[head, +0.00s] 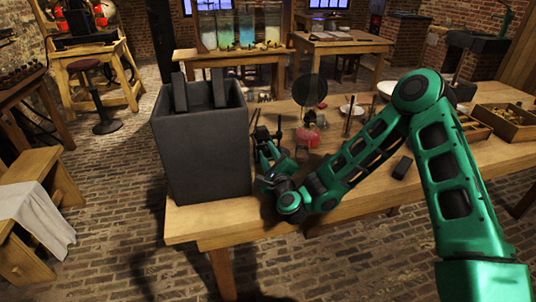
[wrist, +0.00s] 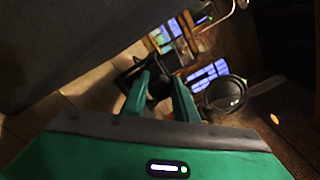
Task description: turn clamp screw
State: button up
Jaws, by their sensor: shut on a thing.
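My green gripper (head: 266,152) is at the right side of a tall dark grey jar (head: 205,150), low over the wooden table. In the wrist view my two green fingers (wrist: 160,82) point away from the camera and close on a small dark piece (wrist: 140,70), which I take to be the clamp screw. The screw's shape and angle are hard to make out in the dark. In the head view the gripper and arm hide it. Dark plates stick up out of the jar's open top.
The table (head: 190,225) also bears a red-based glass piece (head: 308,135), a dark round disc (head: 309,90), a small black block (head: 402,168) and wooden trays (head: 505,125) at right. The jar's wall stands close to my gripper. Glass jars (head: 245,28) stand on a table behind.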

jog(key=n, duration=0.7)
jog(key=shift+s+a+f, duration=0.1)
jog(key=shift+f, duration=0.05)
jog(key=n, duration=0.4)
jog(key=shift+f+n, duration=0.1)
jog(key=shift+n, duration=0.3)
jog(key=shift+f+n, duration=0.1)
jog(key=shift+n, duration=1.4)
jog(key=o, duration=1.1)
jog(key=shift+f, duration=0.1)
jog(key=shift+c, duration=0.2)
jog(key=shift+r, duration=0.2)
jog(key=v, duration=1)
jog(key=shift+s+d, duration=0.25)
jog(key=shift+s, duration=0.05)
